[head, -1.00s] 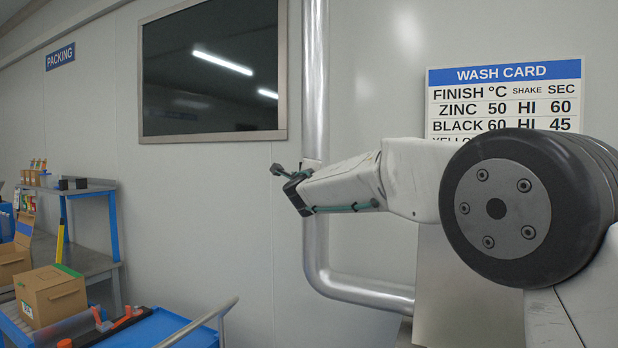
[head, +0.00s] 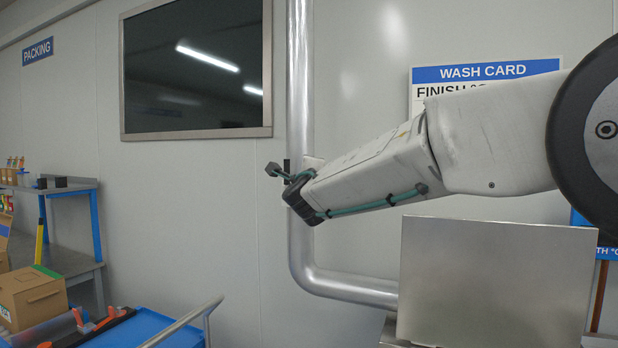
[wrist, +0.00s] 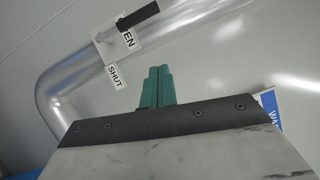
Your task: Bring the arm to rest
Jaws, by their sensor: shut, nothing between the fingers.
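My arm reaches across the right half of the head view, and its forearm points left toward the silver pipe (head: 301,100). The far end of the arm is dark with a teal cable; the fingers cannot be made out there. In the wrist view my gripper (wrist: 157,72) shows two teal fingers pressed together, with nothing between them. They point toward the pale wall. The bent pipe (wrist: 60,85) runs past on the left, apart from the fingers in the picture.
In the wrist view a black handle (wrist: 137,17) sits on the pipe by OPEN and SHUT labels. The wash card (head: 480,73) is partly hidden behind my arm. A metal panel (head: 495,285) stands below it. A blue cart (head: 150,328) and a cardboard box (head: 35,298) are lower left.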

